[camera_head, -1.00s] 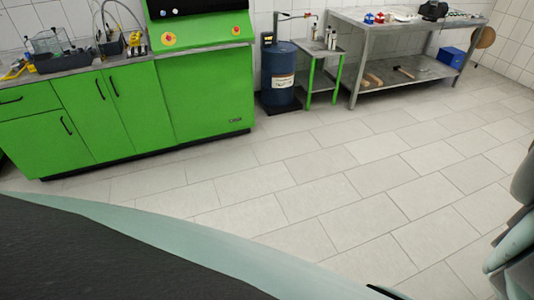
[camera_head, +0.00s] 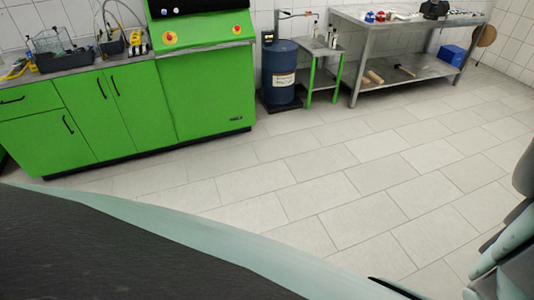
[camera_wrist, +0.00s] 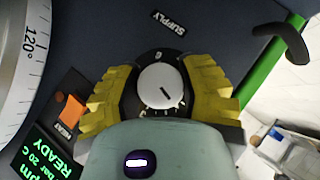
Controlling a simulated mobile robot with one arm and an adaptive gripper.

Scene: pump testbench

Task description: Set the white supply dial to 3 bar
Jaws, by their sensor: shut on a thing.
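The white supply dial (camera_wrist: 161,86) is in the middle of the wrist view, set in a black ring scale on a dark panel. A SUPPLY label (camera_wrist: 169,22) is above it. A dark mark on the dial points to the lower right in the picture. Scale marks show around it, but their numbers are too small or covered to read surely. My gripper (camera_wrist: 160,92) has its yellow fingers on the left and right sides of the dial, shut on it. My gripper body hides the lower part of the scale. The dial cannot be made out in the head view.
In the wrist view a READY display (camera_wrist: 47,160), an orange switch (camera_wrist: 68,110) and a white 120° scale (camera_wrist: 22,50) are on the left. A black handle (camera_wrist: 283,38) is at upper right. The head view shows green cabinets (camera_head: 90,120), a blue drum (camera_head: 280,75) and clear floor.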

